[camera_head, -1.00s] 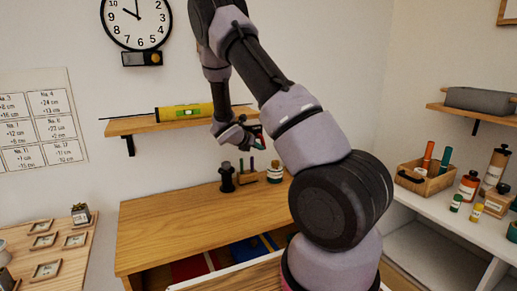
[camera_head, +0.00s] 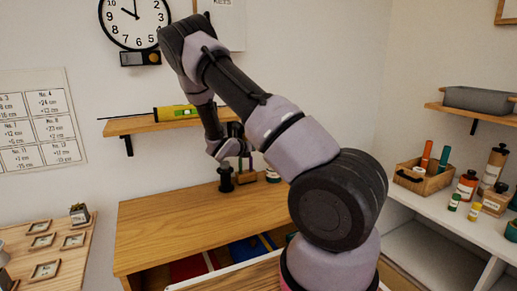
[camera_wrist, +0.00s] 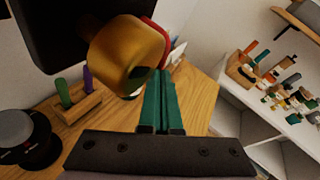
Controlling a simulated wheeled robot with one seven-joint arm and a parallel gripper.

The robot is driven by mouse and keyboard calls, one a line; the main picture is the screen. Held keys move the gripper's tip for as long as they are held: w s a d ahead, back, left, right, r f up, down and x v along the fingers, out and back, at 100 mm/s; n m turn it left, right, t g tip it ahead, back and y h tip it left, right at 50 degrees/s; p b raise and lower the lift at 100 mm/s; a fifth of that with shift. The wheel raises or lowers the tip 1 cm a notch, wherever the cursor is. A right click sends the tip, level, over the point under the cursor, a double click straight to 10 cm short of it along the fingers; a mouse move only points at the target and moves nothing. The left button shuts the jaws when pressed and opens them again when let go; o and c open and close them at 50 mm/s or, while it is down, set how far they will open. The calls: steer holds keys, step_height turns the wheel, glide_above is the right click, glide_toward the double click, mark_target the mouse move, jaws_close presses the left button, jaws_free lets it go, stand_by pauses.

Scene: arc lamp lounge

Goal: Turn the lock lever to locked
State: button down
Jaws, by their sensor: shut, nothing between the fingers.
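A brass-coloured rounded piece (camera_wrist: 128,52) on a dark body (camera_wrist: 65,25) fills the upper left of the wrist view. It may be the lock lever, but I cannot tell its setting. A red piece with a pale edge shows partly behind it. My gripper (camera_wrist: 158,88) is shut and empty, its green fingers pressed together. Their tips are close beside the brass piece's lower right edge; I cannot tell whether they touch. In the head view my wrist is in front of the wall above the wooden desk (camera_head: 165,225), and my arm hides the area around the fingertips.
A dark round-topped object (camera_wrist: 25,135) and a wooden pen holder (camera_wrist: 78,108) stand on the desk below. A shelf with a yellow level (camera_head: 177,112) is on the wall to the left. A white counter with bottles is at right. The desk's left part is clear.

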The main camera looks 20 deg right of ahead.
steer(key=s+a+f+n+t+h, duration=0.4)
steer(key=s+a+f+h, duration=0.1)
steer(key=s+f+h, duration=0.1)
steer(key=shift+s+f+n+t+h, duration=0.15)
steer(key=shift+f+n+t+h, duration=0.2)
steer(key=shift+f+h, duration=0.35)
stand_by(1.0)
steer(key=shift+r, duration=0.15)
